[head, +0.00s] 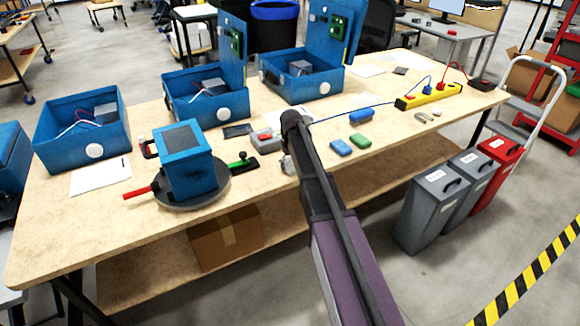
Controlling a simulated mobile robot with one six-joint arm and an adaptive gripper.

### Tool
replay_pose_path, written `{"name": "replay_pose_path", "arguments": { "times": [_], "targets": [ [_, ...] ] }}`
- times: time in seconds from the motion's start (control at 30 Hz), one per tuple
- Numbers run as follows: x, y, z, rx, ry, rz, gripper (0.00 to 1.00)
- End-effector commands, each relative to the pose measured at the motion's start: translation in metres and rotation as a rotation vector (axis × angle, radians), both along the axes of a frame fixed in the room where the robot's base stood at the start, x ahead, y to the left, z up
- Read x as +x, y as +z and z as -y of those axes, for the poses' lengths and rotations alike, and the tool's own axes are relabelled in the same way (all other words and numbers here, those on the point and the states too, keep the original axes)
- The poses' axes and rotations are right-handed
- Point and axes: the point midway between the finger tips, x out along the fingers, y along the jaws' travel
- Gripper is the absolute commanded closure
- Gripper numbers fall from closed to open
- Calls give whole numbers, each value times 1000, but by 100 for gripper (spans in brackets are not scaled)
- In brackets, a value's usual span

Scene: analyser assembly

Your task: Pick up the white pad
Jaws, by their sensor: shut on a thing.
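My arm reaches over the wooden workbench (60,225), and its dark end hides most of my gripper (288,164). Only a small grey part of the gripper shows, low beside the arm near the bench's front middle. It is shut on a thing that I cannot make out. I see no clearly white pad lying free on the bench. A blue pad (341,148) and a green pad (360,140) lie just right of the arm.
A blue cube-shaped unit (188,175) stands on a round grey turntable (205,198) at left. Open blue housings (75,140) line the back. A yellow power strip (428,97) lies at right. Grey and red bins (424,205) stand on the floor at right.

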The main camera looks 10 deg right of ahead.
Motion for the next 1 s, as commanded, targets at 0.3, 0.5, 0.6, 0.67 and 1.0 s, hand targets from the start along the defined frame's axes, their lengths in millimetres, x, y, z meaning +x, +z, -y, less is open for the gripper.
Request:
{"name": "replay_pose_path", "arguments": {
  "times": [0.3,0.5,0.6,0.67,1.0],
  "targets": [
    [0,4,0,0,0,0,51],
    [0,14,0,0,0,0,51],
    [0,22,0,0,0,0,51],
    [0,27,0,0,0,0,51],
    [-48,40,4,0,0,0,51]
  ]
}}
